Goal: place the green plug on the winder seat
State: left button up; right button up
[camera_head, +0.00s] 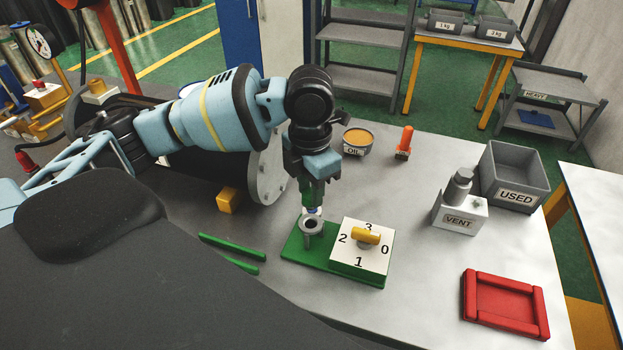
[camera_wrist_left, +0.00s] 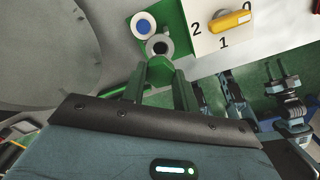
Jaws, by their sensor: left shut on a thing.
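My left gripper (camera_head: 312,198) points down over the green base. What looks like my right gripper shows small and unclear at the right of the left wrist view.
A white box (camera_head: 347,256) numbered 0 to 3 with a yellow handle (camera_head: 366,235) stands right of the seat. Green rods (camera_head: 232,246) and a yellow block (camera_head: 229,201) lie left. An oil tin (camera_head: 357,148), vent block (camera_head: 459,221), USED bin (camera_head: 514,170) and red tray (camera_head: 505,304) stand farther off.

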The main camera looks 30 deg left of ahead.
aim_at(310, 207)
pick_arm(q)
jog(key=shift+f+b, duration=0.4)
jog(key=shift+f, duration=1.45)
pick_arm(e)
jog(key=shift+s+a+f, duration=0.2)
jog(key=shift+s+f, duration=0.25)
jog(key=shift+f, duration=0.05)
pick_arm(q)
jog(key=shift+f, duration=0.9)
pick_arm(e)
jog(key=shift+s+d+f, duration=0.1)
jog(key=shift+s+f, duration=0.15)
jog(key=shift+f, duration=0.1)
pick_arm(q)
jog(key=o, duration=1.1)
jog(key=shift+r, duration=3.9)
pick_arm(e)
jog(key=shift+w+r, duration=0.25)
jog(key=shift+r, duration=0.1)
